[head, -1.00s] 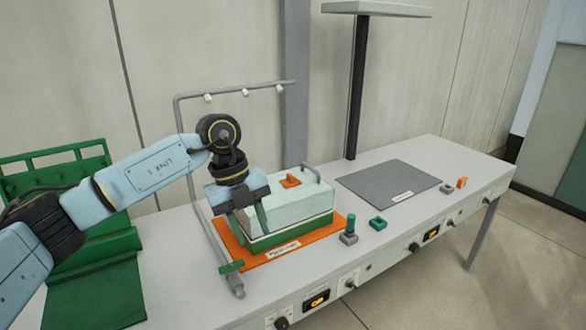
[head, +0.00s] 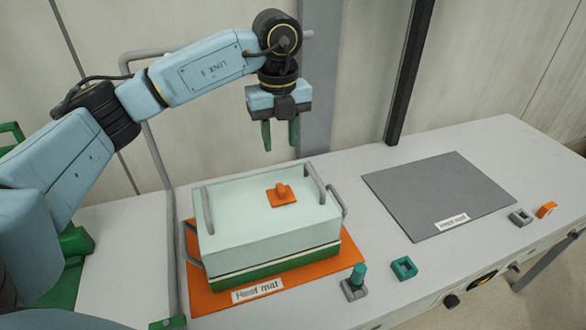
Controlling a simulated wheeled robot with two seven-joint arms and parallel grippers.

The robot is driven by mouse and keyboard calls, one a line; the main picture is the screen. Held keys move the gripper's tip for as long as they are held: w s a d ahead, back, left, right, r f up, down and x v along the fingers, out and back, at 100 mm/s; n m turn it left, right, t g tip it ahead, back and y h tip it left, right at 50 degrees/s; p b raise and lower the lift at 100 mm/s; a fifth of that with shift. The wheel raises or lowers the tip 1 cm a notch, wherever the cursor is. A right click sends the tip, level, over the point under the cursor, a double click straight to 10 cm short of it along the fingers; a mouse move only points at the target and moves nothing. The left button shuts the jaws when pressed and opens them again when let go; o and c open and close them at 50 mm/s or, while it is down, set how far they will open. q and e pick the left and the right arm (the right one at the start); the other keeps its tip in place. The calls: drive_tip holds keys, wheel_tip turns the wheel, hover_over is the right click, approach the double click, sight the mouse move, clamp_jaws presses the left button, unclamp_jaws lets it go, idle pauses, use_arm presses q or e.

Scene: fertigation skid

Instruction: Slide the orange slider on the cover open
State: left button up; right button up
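The cover (head: 240,220) is a pale mint box lid with grey handles at its ends. It sits on a green base (head: 280,264) on the orange mat. The orange slider (head: 281,194), a small plate with a raised knob, is on top of the cover, toward its right end. My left gripper (head: 280,136) points down above the back of the cover, apart from the slider. Its two green fingers are spread with nothing between them. My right gripper is not in view.
The orange mat (head: 205,299) lies under the box. A grey mat (head: 436,194) lies to the right on clear table. A teal-topped peg (head: 357,276) and a teal square ring (head: 404,268) stand near the front edge. A grey pipe frame (head: 160,165) rises at left.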

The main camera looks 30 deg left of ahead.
use_arm(q)
hover_over(280, 187)
drive_tip(key=f, duration=0.5)
drive_tip(key=shift+s, duration=0.2)
drive_tip(key=f, duration=0.6)
drive_tip(key=shift+w, duration=0.2)
drive_tip(key=shift+f, duration=0.8)
drive_tip(key=shift+c, duration=0.2)
clamp_jaws()
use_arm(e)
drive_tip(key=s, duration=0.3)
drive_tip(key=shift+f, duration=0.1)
